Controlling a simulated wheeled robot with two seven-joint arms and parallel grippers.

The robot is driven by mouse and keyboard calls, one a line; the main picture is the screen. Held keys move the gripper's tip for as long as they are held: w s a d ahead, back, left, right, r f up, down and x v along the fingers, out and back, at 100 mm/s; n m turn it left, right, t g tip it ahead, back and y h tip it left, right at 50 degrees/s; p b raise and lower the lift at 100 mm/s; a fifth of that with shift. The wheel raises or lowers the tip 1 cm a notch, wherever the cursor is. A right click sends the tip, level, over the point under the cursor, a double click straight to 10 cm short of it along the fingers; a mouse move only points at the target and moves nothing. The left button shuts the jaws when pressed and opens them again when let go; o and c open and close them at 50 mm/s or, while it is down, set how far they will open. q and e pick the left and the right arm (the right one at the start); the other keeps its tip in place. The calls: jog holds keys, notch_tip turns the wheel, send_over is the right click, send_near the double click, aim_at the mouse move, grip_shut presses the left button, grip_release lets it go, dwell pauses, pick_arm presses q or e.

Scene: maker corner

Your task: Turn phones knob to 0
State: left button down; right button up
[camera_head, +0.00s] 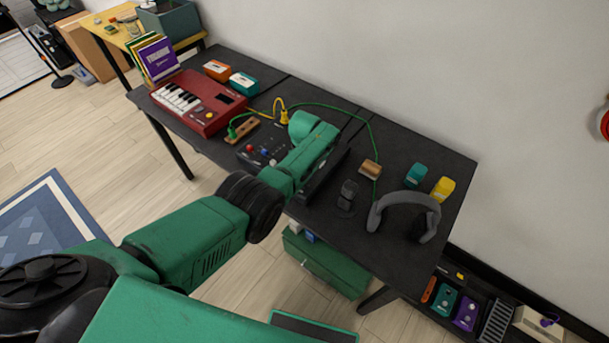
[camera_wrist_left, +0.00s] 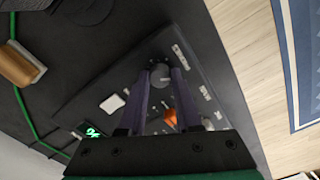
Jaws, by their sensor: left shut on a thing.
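The black audio box (camera_head: 262,146) lies on the dark desk, partly hidden behind my green left arm in the head view. In the left wrist view its dark panel (camera_wrist_left: 205,70) fills the middle. A round grey knob (camera_wrist_left: 160,78) on it sits between the fingertips of my left gripper (camera_wrist_left: 163,73), which is shut on it. An orange knob (camera_wrist_left: 169,116) shows between the fingers nearer the palm. A small display (camera_wrist_left: 90,132) glows green; its reading is unclear. Panel labels are too small to read, and the knob's pointer cannot be made out. My right gripper is not in view.
A red keyboard (camera_head: 198,102) stands left of the box. Green and yellow cables run behind it. A wooden block (camera_head: 370,169), a dark stand (camera_head: 347,195), headphones (camera_head: 405,211), a teal block (camera_head: 416,174) and a yellow block (camera_head: 443,188) stand to the right.

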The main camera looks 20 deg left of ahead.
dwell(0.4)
pick_arm(q)
jog(key=c, duration=0.6)
grip_release()
notch_tip(320, 180, up, 5)
jog(key=p, duration=0.2)
jog(key=shift+w+r+p, duration=0.1)
jog(key=shift+r+p, duration=0.1)
jog(key=shift+p, duration=0.2)
notch_tip(320, 180, up, 9)
jog(key=shift+r, duration=0.15)
